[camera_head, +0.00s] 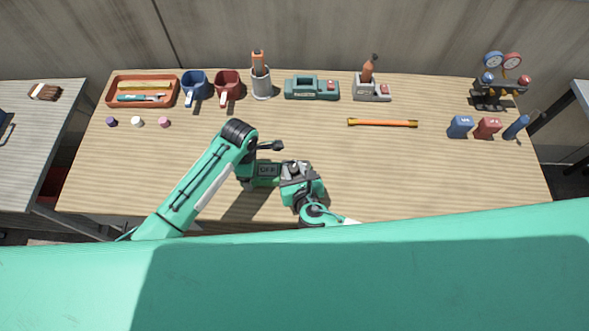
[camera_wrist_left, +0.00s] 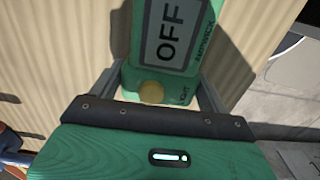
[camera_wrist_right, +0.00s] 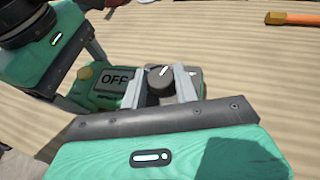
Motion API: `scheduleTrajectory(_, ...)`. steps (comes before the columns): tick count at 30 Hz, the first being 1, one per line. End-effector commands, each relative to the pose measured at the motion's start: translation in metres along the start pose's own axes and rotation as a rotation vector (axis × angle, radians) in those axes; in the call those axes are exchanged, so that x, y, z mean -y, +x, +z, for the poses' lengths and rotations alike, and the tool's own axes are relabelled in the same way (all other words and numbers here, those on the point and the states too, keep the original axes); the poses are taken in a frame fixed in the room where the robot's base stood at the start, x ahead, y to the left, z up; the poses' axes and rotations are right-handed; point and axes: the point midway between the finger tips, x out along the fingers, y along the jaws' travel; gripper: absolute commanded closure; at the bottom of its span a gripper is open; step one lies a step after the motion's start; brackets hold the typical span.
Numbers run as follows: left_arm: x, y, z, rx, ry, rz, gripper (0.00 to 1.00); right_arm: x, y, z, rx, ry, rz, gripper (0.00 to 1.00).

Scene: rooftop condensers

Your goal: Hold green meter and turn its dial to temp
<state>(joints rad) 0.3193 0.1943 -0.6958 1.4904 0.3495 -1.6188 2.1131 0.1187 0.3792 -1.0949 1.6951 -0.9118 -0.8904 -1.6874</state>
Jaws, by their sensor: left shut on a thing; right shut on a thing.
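The green meter (camera_head: 266,170) is over the near middle of the wooden table; its screen reads OFF in the left wrist view (camera_wrist_left: 168,38) and the right wrist view (camera_wrist_right: 114,82). My left gripper (camera_wrist_left: 158,88) is shut on the meter's end by a round brass-coloured button (camera_wrist_left: 151,92). My right gripper (camera_wrist_right: 160,86) has its fingers on either side of the black dial (camera_wrist_right: 159,79) and is shut on it. A white pointer line on the dial leans toward the upper right in that view. My right gripper hides the dial in the head view.
Along the back stand an orange tray (camera_head: 112,93), a blue mug (camera_head: 195,84), a red mug (camera_head: 228,82), holders and a gauge set (camera_head: 500,84). An orange stick (camera_head: 382,123) lies right of centre. The table's front right (camera_head: 450,180) is clear.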

Motion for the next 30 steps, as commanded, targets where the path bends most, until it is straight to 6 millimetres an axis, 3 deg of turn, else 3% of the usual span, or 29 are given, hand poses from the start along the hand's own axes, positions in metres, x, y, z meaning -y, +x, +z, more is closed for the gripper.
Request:
scheduleTrajectory(8, -0.0006, -0.0006, -0.0002, 0.0, -0.001, 0.002, 0.59, -0.0027, 0.0005, 0.0004, 0.0, 0.032, -0.073, 0.93)
scheduleTrajectory(30, -0.0001, -0.0005, 0.0004, 0.001, 0.001, 0.0, 0.59, -0.0088, 0.0031, 0.0006, -0.003, 0.23, -0.556, 0.93)
